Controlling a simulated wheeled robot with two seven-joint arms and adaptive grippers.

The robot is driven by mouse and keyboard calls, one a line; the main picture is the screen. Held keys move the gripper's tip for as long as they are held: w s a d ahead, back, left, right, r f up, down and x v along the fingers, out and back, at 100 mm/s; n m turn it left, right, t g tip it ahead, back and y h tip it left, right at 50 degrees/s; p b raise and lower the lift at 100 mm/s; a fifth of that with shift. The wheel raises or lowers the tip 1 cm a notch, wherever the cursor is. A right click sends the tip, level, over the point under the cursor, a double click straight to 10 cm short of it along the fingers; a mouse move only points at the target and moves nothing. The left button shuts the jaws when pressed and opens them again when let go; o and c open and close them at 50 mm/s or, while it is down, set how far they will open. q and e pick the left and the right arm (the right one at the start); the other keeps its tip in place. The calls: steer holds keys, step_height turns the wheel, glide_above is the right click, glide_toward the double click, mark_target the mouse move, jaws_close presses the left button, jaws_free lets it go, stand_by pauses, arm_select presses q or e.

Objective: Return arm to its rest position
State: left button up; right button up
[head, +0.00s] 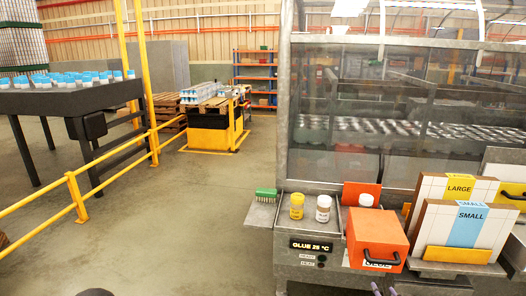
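Small purplish and dark tips (384,290) poke in at the bottom edge, below the orange box. They look like part of my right gripper, but too little shows to tell whether it is open or shut. A dark rounded shape at the bottom left edge may be part of my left arm. My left gripper itself is not in view. No object is seen held.
The machine's front ledge holds a green brush (266,194), a yellow jar (297,206), a white jar (323,208) and an orange box (377,238) with a black handle. LARGE (459,187) and SMALL (471,215) panels stand right. A yellow railing (76,197) runs left; the floor between is clear.

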steer(key=s+a+f+m+g+y, duration=0.2)
steer(key=s+a+f+m+g, duration=0.15)
steer(key=a+f, duration=0.5)
steer(key=s+a+f+m+g+y, duration=0.2)
steer(key=a+f+m+g, duration=0.3)
steer(key=f, duration=0.6)
steer(key=s+a+f+m+g+y, duration=0.1)
steer(key=s+a+f+m+g, duration=0.1)
steer(key=s+a+f, duration=0.4)
steer(key=s+a+f+m+g+y, duration=0.1)
steer(key=s+a+f+m+g, duration=0.2)
steer(key=s, duration=0.8)
steer(key=a+f+m, duration=0.2)
steer(key=a+f, duration=0.2)
steer(key=a, duration=0.1)
steer(key=shift+s+f, duration=0.2)
steer(key=shift+s, duration=0.1)
